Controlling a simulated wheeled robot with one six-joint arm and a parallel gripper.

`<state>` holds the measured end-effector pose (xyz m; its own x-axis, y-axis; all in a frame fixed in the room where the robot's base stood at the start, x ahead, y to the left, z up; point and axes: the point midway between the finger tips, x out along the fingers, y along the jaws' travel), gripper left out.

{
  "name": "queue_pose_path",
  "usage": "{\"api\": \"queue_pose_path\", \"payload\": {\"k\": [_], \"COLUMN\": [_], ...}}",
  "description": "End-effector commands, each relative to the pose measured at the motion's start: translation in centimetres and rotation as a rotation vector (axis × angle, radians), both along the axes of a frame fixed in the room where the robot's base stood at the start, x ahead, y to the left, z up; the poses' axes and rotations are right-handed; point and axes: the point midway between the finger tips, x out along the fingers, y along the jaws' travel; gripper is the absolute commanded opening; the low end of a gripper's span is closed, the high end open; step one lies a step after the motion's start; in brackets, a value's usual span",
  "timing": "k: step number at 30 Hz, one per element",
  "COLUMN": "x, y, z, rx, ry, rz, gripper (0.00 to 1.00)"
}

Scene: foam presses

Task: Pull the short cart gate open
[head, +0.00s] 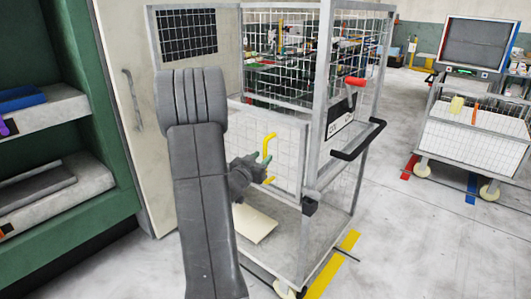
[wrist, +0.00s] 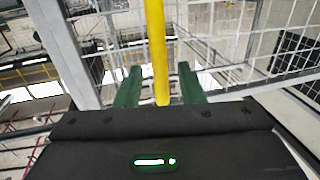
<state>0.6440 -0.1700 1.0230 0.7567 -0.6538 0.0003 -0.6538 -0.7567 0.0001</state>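The short cart gate (head: 288,135) is a low, pale mesh panel on the near side of a grey wire cart (head: 311,110). It appears closed, standing in line with the frame. Its upright yellow handle (head: 268,145) faces me. My gripper (head: 265,162) is at the handle, partly hidden behind my own arm. In the wrist view the yellow handle (wrist: 157,50) runs down between the two green fingers of my gripper (wrist: 158,75). A gap shows on each side of the handle, so the fingers are open around it and not touching it.
A black push handle (head: 358,140) and a red-tipped lever (head: 354,81) are on the cart's right side. A tall pale door panel (head: 140,100) and green shelving (head: 95,215) stand left. Another cart (head: 470,140) stands right. Grey floor (head: 420,240) is clear at front right.

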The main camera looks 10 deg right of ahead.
Motion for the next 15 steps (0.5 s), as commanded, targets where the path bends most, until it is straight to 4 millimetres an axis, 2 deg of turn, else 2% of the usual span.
{"api": "queue_pose_path", "payload": {"k": [6,15], "x": [2.0,2.4], "y": [-1.7,-2.1], "z": [0.1,0.0], "rx": [0.0,0.001], "ry": [0.0,0.001], "rz": [0.0,0.001], "gripper": [0.35,0.35]}}
